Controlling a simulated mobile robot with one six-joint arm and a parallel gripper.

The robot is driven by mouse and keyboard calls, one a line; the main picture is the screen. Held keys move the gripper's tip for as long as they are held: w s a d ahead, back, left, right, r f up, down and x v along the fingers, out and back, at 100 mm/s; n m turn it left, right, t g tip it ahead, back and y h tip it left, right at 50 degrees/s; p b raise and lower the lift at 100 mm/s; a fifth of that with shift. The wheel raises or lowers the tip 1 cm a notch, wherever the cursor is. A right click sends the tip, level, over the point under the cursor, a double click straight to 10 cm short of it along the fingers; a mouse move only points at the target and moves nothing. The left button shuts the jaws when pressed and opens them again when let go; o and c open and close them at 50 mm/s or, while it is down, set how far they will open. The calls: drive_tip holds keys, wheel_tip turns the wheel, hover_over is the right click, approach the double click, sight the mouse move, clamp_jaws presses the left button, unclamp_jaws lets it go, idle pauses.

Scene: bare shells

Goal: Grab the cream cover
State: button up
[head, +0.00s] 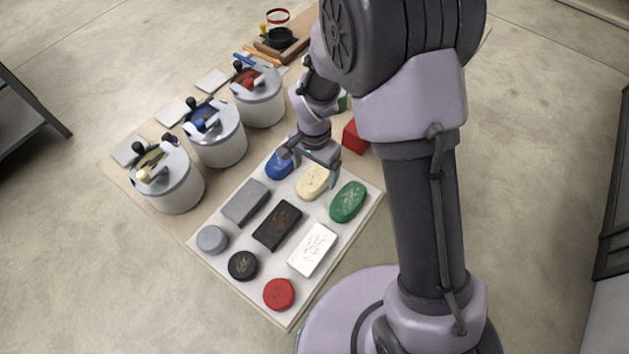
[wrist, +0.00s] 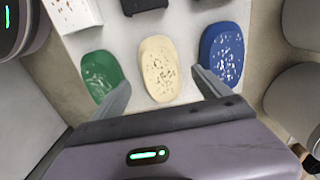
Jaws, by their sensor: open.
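The cream cover (head: 312,181) is a pale oval piece with speckles, lying flat on a white board (head: 205,221). In the wrist view the cream cover (wrist: 160,68) lies between a green oval (wrist: 99,72) and a blue oval (wrist: 222,56). My gripper (head: 310,163) is open and empty close to the cover. In the wrist view my gripper's fingers (wrist: 162,92) spread to either side of the cream cover's near end. I cannot tell how high the fingertips are above the board.
The board also bears grey, black, white and red pieces, including a red disc (head: 279,293). Several white pots, one nearest the front (head: 176,186), stand along the left. A red block (head: 354,137) sits behind the board. Bare floor surrounds the table.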

sight(315, 176)
drive_tip(key=f, duration=0.2)
drive_tip(key=f+b, duration=0.1)
drive_tip(key=f, duration=0.1)
drive_tip(key=shift+w+d, duration=0.1)
drive_tip(key=shift+w, duration=0.1)
drive_tip(key=shift+r, duration=0.1)
drive_tip(key=c, duration=1.5)
